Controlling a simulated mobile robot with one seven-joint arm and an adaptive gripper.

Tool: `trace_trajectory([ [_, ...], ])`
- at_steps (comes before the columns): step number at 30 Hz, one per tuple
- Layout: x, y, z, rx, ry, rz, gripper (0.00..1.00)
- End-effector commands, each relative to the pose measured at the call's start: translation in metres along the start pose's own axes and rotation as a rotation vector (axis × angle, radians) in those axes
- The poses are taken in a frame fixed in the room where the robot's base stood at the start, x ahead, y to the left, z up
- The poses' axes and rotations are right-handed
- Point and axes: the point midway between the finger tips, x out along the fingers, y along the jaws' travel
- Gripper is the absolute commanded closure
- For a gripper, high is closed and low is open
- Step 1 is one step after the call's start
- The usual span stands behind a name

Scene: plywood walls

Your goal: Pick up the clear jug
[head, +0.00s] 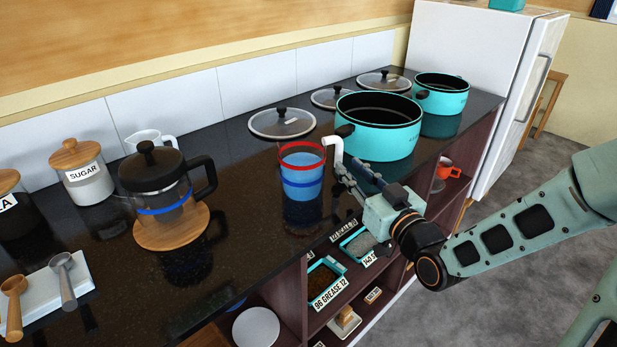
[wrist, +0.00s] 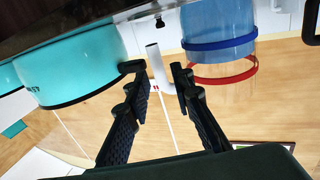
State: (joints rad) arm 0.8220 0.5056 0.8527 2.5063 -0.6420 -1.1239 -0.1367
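The clear jug (head: 301,176) stands upright on the dark counter, with a red rim, a blue band and a white handle (head: 333,152) on its right side. Its bluish see-through body also shows in the wrist view (wrist: 215,28), upside down at the upper right. My gripper (head: 341,172) is at the handle side of the jug. In the wrist view my gripper (wrist: 155,70) is open, with its two fingers on either side of the white handle (wrist: 157,66). A gap shows beside the handle, and I cannot tell whether a finger touches it.
A turquoise pot (head: 378,139) stands close behind the gripper, with a second pot (head: 441,97) further back. Glass lids (head: 281,123) lie behind the jug. A French press (head: 160,190) on a wooden board stands to the left. Open shelves are below the counter's front edge.

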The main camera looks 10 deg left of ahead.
Motion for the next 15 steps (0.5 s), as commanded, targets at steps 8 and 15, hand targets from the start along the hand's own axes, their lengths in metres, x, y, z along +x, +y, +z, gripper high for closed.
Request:
trace_trajectory([
  [8, 0.023, 0.000, -0.002, 0.003, 0.001, -0.001, 0.78],
  [15, 0.058, 0.002, -0.004, 0.003, 0.002, -0.002, 0.78],
])
